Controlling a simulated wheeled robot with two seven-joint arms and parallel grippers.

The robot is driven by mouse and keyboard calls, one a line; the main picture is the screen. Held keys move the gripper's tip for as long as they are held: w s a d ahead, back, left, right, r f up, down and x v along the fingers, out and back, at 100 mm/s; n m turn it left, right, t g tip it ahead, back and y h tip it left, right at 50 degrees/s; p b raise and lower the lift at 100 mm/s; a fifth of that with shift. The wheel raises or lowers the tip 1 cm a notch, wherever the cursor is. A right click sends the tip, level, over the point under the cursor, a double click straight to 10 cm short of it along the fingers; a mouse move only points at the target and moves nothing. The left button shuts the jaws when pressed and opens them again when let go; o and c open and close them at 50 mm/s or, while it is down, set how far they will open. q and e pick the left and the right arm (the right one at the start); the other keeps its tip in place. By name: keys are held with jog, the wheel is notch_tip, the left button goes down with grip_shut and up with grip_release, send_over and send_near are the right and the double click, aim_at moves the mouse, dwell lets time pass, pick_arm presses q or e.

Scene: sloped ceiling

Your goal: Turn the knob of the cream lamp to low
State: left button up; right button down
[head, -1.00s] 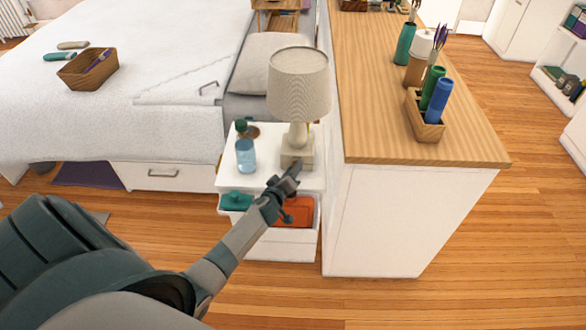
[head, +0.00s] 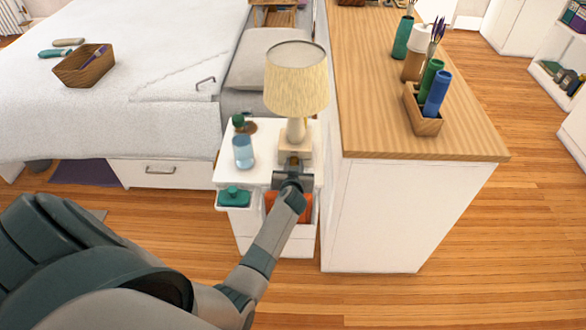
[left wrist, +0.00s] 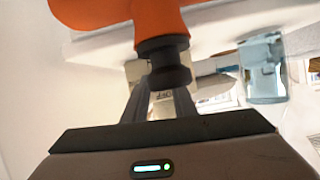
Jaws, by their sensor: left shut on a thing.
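The cream lamp (head: 296,80) stands on the white nightstand (head: 228,178), its shade glowing warm yellow. Its square base (head: 303,150) faces me. My left gripper (head: 291,174) is at the front of this base, shut on the lamp's knob. The jaws hide the knob in the head view. A dark collar under an orange shape (left wrist: 115,10) overlaps the fingertips, so the knob's setting cannot be read. My right gripper is not in view.
A blue bottle (head: 243,152) stands left of the lamp. It also shows in the left wrist view (left wrist: 262,70). A wood-topped cabinet (head: 400,140) stands close on the right.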

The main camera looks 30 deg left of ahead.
pick_arm(q)
jog(key=shift+w+d+f+m+y+b, duration=0.15)
jog(key=shift+m+y+b, duration=0.2)
jog(key=shift+b, duration=0.25)
jog(key=shift+m+g+b, duration=0.3)
jog(key=shift+m+b, duration=0.05)
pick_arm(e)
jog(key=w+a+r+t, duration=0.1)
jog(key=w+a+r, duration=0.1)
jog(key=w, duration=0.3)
pick_arm(q)
jog(key=m+y+b, duration=0.1)
jog(key=m+b, duration=0.1)
jog(key=b, duration=0.1)
jog(key=shift+d+y, duration=0.1)
jog(key=shift+y, duration=0.15)
jog(key=shift+m+y+b, duration=0.3)
jog(key=shift+b, duration=0.15)
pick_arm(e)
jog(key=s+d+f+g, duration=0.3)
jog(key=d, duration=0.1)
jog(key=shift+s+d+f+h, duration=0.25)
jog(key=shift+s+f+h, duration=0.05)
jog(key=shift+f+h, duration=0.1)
pick_arm(q)
jog(key=o, duration=1)
jog(key=shift+w, duration=0.1)
